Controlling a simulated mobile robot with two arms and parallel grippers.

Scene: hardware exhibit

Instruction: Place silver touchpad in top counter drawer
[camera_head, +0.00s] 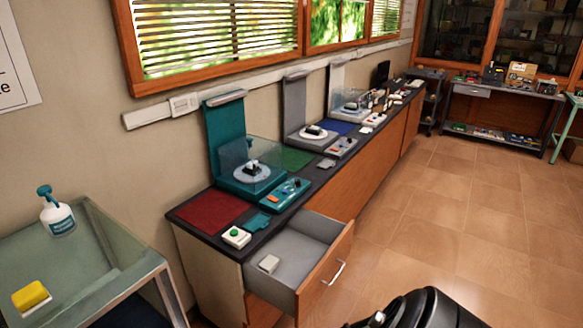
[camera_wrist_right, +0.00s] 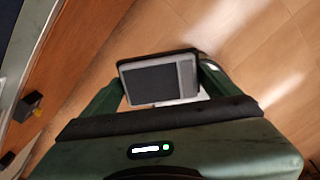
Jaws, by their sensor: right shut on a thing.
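In the right wrist view, my right gripper (camera_wrist_right: 160,85) is shut on the silver touchpad (camera_wrist_right: 187,79). The touchpad is a flat rectangle with a dark grey pad, a silver strip at its right and a dark rim; it sits between the two green fingers, above the tiled floor. In the head view, the top counter drawer (camera_head: 328,278) is pulled open below the near end of the counter. My left gripper is in neither view.
The dark counter (camera_head: 262,238) holds display stands, a teal turntable unit (camera_head: 250,172), a red mat (camera_head: 212,210) and a white box with a green button (camera_head: 236,237). A sink (camera_head: 80,285) stands at the left. The tiled floor right of the drawer is clear.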

